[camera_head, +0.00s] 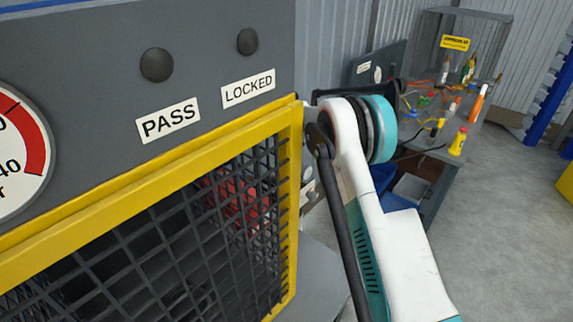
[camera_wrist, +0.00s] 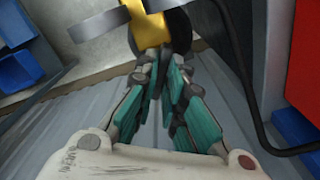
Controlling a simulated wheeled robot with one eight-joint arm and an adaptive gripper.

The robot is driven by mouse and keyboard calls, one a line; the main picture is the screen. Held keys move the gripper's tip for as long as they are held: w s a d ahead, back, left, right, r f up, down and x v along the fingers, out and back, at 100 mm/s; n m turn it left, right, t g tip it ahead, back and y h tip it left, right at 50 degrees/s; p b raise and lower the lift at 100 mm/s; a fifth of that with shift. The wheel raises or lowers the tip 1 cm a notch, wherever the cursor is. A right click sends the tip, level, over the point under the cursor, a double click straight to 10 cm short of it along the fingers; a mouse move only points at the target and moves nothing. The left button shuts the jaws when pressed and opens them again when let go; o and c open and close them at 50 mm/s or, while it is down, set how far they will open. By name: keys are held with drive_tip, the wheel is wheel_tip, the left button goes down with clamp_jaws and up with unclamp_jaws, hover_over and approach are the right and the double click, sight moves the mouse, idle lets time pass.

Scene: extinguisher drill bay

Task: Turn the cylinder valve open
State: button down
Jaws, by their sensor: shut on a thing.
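In the wrist view, my gripper (camera_wrist: 165,62) has its teal fingers together at the tips, closed on the lower end of a yellow part (camera_wrist: 148,27), which looks like the valve's lever. A dark rounded piece (camera_wrist: 178,32) sits right behind it, and a grey curved band (camera_wrist: 98,26) reaches out to its left. The fingertips partly hide the grip. The valve's turn position cannot be told. In the head view my gripper is hidden behind my arm and the yellow-framed mesh guard (camera_head: 292,190). Something red (camera_head: 240,203) shows through the mesh.
The grey panel has dark round lamps above the PASS (camera_head: 168,120) and LOCKED (camera_head: 248,88) labels, and a gauge (camera_head: 18,150) at left. A cluttered bench (camera_head: 455,135) stands behind my arm. A black hose (camera_wrist: 243,95) hangs right of my gripper. Open floor lies at right.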

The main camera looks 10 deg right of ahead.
drive_tip(key=n, duration=0.6)
drive_tip(key=shift+p, duration=0.35)
drive_tip(key=shift+n, duration=0.3)
drive_tip(key=c, duration=1.7)
unclamp_jaws()
wheel_tip(320, 180, up, 12)
